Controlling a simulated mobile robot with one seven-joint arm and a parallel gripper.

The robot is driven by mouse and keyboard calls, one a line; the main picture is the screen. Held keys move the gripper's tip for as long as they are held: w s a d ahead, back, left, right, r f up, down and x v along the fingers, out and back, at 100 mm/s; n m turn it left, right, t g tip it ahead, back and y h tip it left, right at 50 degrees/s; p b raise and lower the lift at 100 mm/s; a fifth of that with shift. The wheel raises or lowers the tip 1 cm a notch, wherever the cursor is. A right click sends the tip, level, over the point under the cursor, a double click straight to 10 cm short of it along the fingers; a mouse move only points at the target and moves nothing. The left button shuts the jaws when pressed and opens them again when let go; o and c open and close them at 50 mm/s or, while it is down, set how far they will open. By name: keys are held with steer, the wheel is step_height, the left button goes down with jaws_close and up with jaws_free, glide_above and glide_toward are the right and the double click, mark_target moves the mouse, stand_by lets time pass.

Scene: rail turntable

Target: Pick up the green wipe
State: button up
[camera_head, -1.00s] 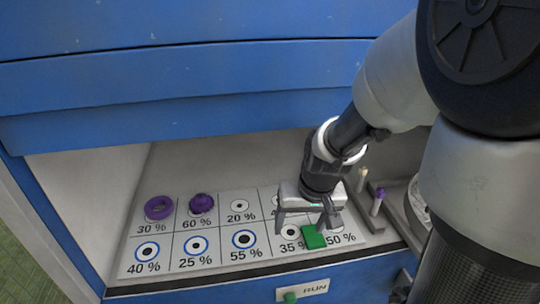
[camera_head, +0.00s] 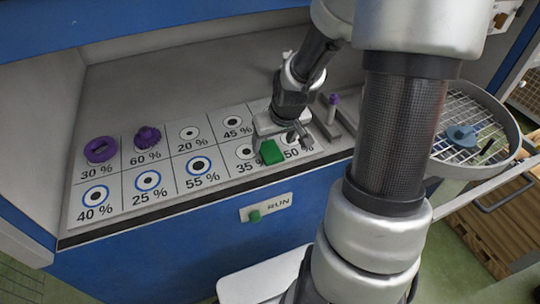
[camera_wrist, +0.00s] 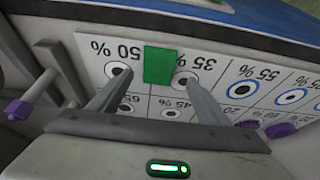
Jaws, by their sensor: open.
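The green wipe (camera_head: 271,152) is a small flat green rectangle on the white printed board, between the 35 % and 50 % cells near the board's front edge. It also shows in the wrist view (camera_wrist: 159,65), centred ahead of the fingers and between their lines. My gripper (camera_head: 279,140) is open and hangs over the board just behind the wipe. In the wrist view my gripper's two fingers (camera_wrist: 158,88) are spread apart with nothing between the tips but board and the wipe's near edge. I cannot tell the exact height above the wipe.
The board (camera_head: 120,172) has several percent-marked circles. A purple ring (camera_head: 100,149) lies on 30 % and a purple knobbed piece (camera_head: 147,137) on 60 %. A purple-topped peg (camera_head: 332,108) stands right of my gripper. A RUN button (camera_head: 254,216) is on the blue front. A round mesh tray (camera_head: 470,125) is at right.

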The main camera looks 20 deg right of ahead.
mark_target(271, 150)
steer(key=shift+d+b+x, duration=0.2)
steer(key=shift+b+x, duration=0.75)
steer(key=shift+x, duration=1.8)
steer(key=shift+w+r, duration=0.1)
steer(key=shift+c, duration=0.2)
steer(key=c, duration=1.2)
steer(key=shift+r, duration=0.1)
step_height(271, 150, up, 10)
steer(key=p, duration=0.3)
